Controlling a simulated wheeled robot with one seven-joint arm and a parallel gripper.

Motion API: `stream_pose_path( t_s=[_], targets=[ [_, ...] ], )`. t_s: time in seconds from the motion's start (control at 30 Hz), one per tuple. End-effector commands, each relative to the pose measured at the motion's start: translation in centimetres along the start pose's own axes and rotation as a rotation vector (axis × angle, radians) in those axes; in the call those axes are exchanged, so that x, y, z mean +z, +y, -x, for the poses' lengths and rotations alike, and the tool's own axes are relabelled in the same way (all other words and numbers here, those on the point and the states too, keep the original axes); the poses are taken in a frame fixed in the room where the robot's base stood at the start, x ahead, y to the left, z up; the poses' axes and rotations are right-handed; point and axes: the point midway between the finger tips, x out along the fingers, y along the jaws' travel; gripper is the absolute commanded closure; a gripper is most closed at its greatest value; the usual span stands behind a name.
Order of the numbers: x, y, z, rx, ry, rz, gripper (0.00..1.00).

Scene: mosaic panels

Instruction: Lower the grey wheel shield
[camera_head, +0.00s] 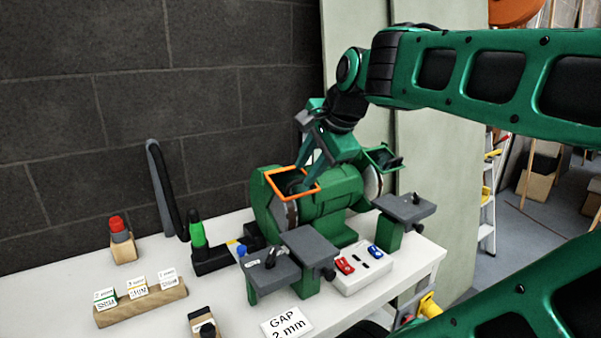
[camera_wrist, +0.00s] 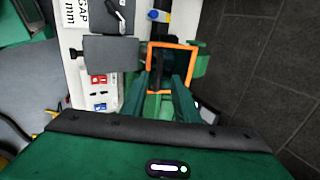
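A green bench grinder (camera_head: 325,205) stands on the white table. An orange-framed shield (camera_head: 268,182) sits over its left wheel (camera_head: 284,213), and a green-framed shield (camera_head: 381,149) sits by its right wheel (camera_head: 373,184). Both wheels show greyish faces; I cannot tell which is the one called grey. My gripper (camera_head: 308,182) points down close behind the orange frame. In the wrist view its two fingers (camera_wrist: 167,98) are apart, with the orange frame (camera_wrist: 194,60) just beyond their tips. Contact with the frame cannot be made out.
Grey tool rests (camera_head: 308,248) stick out in front of the grinder. A switch box (camera_head: 361,275) with red and blue parts sits before it. A black hose (camera_head: 166,190), a green-topped bottle (camera_head: 197,233), a red button (camera_head: 117,225) and a card block (camera_head: 141,302) stand left. A dark wall rises behind.

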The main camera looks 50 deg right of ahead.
Motion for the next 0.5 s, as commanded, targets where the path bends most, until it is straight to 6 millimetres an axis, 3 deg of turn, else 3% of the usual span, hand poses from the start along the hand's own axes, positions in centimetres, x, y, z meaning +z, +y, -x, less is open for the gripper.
stream_pose_path(
  t_s=[0.3, 0.5],
  targets=[
    [0.0, -0.1, 6.0, -0.005, 0.001, 0.000, 0.72],
    [0.0, -0.1, 8.4, -0.001, 0.001, -0.001, 0.72]
  ],
)
